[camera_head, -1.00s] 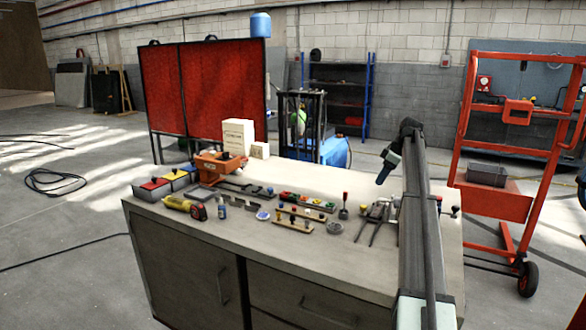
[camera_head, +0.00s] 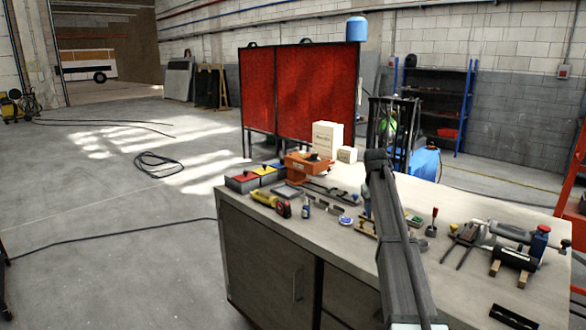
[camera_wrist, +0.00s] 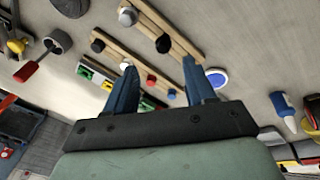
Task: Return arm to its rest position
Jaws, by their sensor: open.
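My arm reaches from the bottom of the head view over the workbench (camera_head: 460,287), with its wrist above the middle of the bench. My gripper (camera_wrist: 160,68) shows in the wrist view with its two blue fingers apart and nothing between them. It points down over a wooden strip with knobs (camera_wrist: 120,52). A second wooden strip (camera_wrist: 180,42) lies beside it. I cannot tell the exact height of the fingertips above the strips. In the head view, the gripper is mostly hidden behind my arm.
An orange vise (camera_head: 308,166), colored bins (camera_head: 243,183) and a yellow tool (camera_head: 264,197) stand left of my arm. A cream box (camera_head: 326,138) stands behind. A black cylinder on wooden blocks (camera_head: 515,259) and a red-handled tool (camera_head: 433,220) are right. Red screens (camera_head: 300,90) rise beyond.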

